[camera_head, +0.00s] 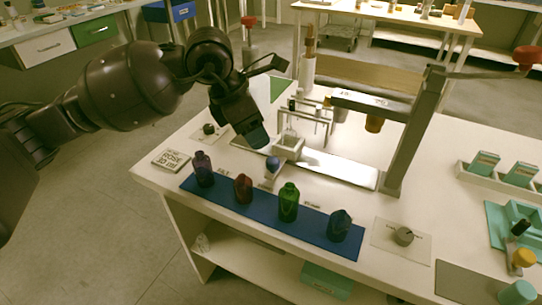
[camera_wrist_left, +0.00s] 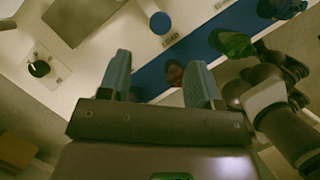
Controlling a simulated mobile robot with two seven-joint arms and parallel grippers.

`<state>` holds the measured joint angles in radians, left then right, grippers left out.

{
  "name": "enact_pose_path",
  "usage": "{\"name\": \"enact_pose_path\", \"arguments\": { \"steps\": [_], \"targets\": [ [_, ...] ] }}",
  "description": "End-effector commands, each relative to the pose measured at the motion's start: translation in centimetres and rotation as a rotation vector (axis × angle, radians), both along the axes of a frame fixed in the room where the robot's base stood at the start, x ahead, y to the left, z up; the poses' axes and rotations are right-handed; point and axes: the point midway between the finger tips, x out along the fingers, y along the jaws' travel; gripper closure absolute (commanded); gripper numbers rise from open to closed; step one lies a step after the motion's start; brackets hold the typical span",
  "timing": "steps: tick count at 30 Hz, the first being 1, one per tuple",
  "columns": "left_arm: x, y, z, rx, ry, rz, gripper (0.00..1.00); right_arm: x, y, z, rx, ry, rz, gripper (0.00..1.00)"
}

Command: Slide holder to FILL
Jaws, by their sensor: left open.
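A small pale, open-topped holder (camera_head: 288,147) sits at the left part of a white track (camera_head: 335,167) under the bench frame. A blue round knob (camera_head: 272,163) stands just in front of it, and the knob also shows in the left wrist view (camera_wrist_left: 160,22) beside a label that appears to read LOAD. I cannot tell FILL's place from these frames. My left gripper (camera_head: 258,138) hangs just left of the holder, apart from the knob. In the left wrist view its blue fingers (camera_wrist_left: 160,80) are spread with nothing between them.
A blue mat (camera_head: 262,210) at the front edge carries a purple bottle (camera_head: 203,170), red bottle (camera_head: 243,189), green bottle (camera_head: 288,203) and dark teal bottle (camera_head: 339,227). A grey post (camera_head: 413,135) rises at the track's right end. A dial (camera_head: 403,236) lies front right.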

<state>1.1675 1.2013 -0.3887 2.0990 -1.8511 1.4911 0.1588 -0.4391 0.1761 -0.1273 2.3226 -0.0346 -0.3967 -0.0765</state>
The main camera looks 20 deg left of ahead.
Motion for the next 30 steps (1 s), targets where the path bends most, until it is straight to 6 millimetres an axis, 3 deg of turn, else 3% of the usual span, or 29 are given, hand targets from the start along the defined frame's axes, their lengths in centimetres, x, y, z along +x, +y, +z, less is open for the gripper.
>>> {"name": "enact_pose_path", "arguments": {
  "steps": [1,6,15,30],
  "targets": [
    [0.2,-0.3,-1.3,-0.001,0.010,-0.001,0.42,-0.3,0.0,-0.6,-0.004,0.012,0.003,0.57],
    [0.9,-1.1,-4.3,-0.005,0.015,-0.002,0.42,-0.6,0.0,-1.1,-0.018,0.020,0.020,0.57],
    [2.1,-2.3,-8.1,-0.005,0.011,-0.001,0.42,0.5,0.5,-0.5,-0.020,-0.032,0.044,0.57],
    [2.4,-2.7,-8.9,-0.004,0.003,-0.001,0.42,0.6,0.5,-0.4,-0.004,-0.060,0.021,0.57]
  ]
}}
